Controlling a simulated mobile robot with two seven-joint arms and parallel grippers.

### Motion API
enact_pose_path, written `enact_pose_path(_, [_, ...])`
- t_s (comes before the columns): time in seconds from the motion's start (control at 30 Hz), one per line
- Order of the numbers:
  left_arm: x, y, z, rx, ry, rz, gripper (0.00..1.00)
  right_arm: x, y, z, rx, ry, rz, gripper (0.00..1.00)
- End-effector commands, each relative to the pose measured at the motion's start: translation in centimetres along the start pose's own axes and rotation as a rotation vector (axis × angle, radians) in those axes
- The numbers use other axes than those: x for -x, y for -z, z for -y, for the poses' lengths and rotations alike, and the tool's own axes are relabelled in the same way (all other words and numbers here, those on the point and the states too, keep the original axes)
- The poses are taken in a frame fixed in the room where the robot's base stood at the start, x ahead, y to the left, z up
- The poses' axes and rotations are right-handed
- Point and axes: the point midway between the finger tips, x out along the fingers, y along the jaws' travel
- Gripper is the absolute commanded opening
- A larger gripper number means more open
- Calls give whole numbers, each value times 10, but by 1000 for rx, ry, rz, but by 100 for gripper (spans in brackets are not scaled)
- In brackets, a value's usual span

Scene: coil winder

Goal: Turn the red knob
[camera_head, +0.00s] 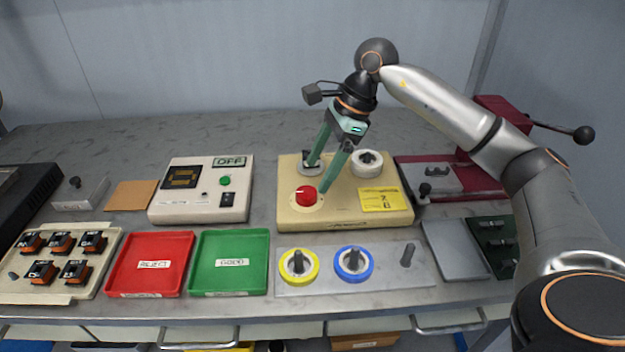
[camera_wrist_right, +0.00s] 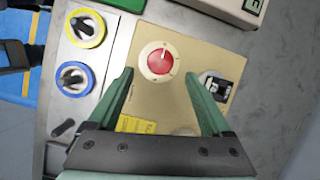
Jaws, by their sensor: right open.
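The red knob (camera_head: 306,196) sits on a pale dial on top of the beige coil winder (camera_head: 345,222). A white pointer mark shows on the knob in the right wrist view (camera_wrist_right: 159,62). My right gripper (camera_head: 316,178) is open with its green fingers pointing down over the winder. In the right wrist view the fingers (camera_wrist_right: 158,80) are spread to either side of the knob, with the knob a little beyond the tips. I see no contact between fingers and knob. My left gripper is not in view.
A white spool (camera_head: 367,163) and a dark-topped post (camera_head: 311,163) stand behind the knob on the winder. Yellow (camera_head: 299,266) and blue (camera_head: 353,264) spools lie in front. A control box (camera_head: 202,205) marked OFF stands left, with red (camera_head: 150,289) and green (camera_head: 230,288) trays before it.

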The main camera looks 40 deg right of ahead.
Motion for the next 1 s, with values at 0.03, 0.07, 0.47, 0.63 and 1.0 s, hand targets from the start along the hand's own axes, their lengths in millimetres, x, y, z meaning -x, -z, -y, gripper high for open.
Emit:
enact_pose_path(0.03, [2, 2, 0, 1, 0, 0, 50, 15, 0, 1, -1, 5, 1, 83])
enact_pose_path(0.07, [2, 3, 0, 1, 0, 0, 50, 22, -1, 1, -1, 5, 1, 83])
enact_pose_path(0.47, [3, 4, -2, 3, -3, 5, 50, 72, 0, 0, 0, 1, 0, 83])
enact_pose_path(0.63, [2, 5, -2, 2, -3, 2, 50, 73, 0, 0, 0, 0, -1, 83])
enact_pose_path(1.0, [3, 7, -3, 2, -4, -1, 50, 73, 0, 0, 0, 0, -1, 83])
